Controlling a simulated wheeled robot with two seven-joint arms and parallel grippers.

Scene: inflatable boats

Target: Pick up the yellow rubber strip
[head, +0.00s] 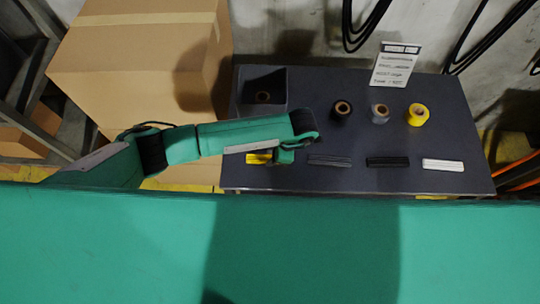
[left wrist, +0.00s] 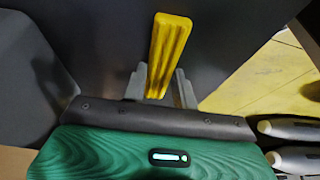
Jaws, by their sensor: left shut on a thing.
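The yellow rubber strip (head: 257,158) is at the front left of the dark table, partly hidden by my left arm. In the left wrist view the ridged yellow strip (left wrist: 168,52) sticks out lengthwise between the two grey fingers. My left gripper (left wrist: 160,85) is shut on its near end. In the head view my left gripper (head: 284,154) is low over the table's front left part, next to the strip. I cannot tell whether the strip touches the table. My right gripper is not in view.
On the dark table (head: 350,205) lie a grey strip (head: 330,160), a black strip (head: 388,161) and a white strip (head: 443,165). Behind are black (head: 341,111), grey (head: 379,113) and yellow (head: 418,114) tape rolls, a dark bin (head: 280,84) and a sign (head: 396,65). A cardboard box (head: 130,60) stands left.

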